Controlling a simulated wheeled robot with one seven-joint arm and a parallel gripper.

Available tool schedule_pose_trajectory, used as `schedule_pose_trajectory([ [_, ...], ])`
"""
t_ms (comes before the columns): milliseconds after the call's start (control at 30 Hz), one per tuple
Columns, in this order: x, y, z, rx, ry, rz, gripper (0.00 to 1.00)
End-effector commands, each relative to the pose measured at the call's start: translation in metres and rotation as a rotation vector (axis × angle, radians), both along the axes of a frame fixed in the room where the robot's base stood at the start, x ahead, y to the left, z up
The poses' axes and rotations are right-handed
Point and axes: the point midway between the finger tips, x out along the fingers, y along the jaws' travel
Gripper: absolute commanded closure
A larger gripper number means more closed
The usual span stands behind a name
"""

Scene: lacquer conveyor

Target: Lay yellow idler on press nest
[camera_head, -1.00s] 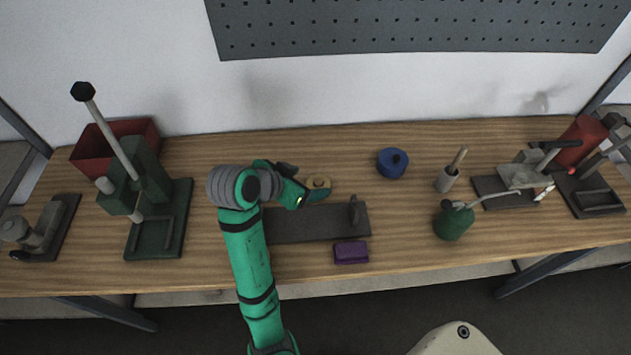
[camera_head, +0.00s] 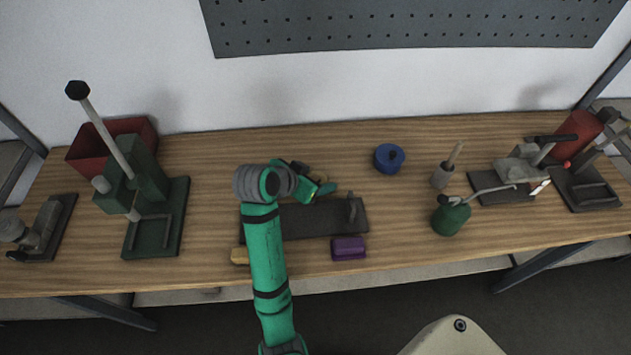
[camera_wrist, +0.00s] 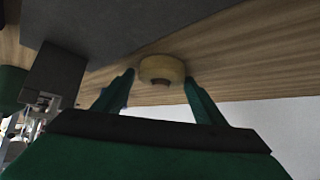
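The yellow idler (camera_wrist: 162,68) is a round, pale yellow piece with a dark centre, lying on the wooden table in the wrist view. My gripper (camera_wrist: 160,88) is open, its two green fingers spread apart with the idler just past and between their tips. In the head view my gripper (camera_head: 325,190) is over the back of the dark plate, and it largely hides the idler. The green press (camera_head: 148,172) with its tall lever stands at the left. Its nest appears to be the outlined frame on the base (camera_head: 172,240), with nothing seen lying on it.
A dark plate (camera_head: 300,224) with an upright bracket lies under my arm. A purple block (camera_head: 348,248) and a partly hidden yellow block (camera_head: 239,256) are near the front. A blue round part (camera_head: 389,158) and green oil can (camera_head: 451,216) are to the right. A red bin (camera_head: 85,150) stands behind the press.

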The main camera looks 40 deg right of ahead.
Motion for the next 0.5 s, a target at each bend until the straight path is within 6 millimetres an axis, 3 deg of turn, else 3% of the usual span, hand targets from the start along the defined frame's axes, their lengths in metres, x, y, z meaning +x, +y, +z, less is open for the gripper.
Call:
schedule_pose_trajectory([
  [33,-0.0003,-0.0004,0.0001,0.0,0.0,-0.001,0.49],
  [133,-0.0004,-0.0006,0.0002,0.0,0.0,-0.001,0.73],
  [200,-0.0003,-0.0004,0.0005,-0.001,-0.001,-0.001,0.77],
  [500,0.0007,0.0009,0.0033,-0.001,-0.002,0.001,0.77],
])
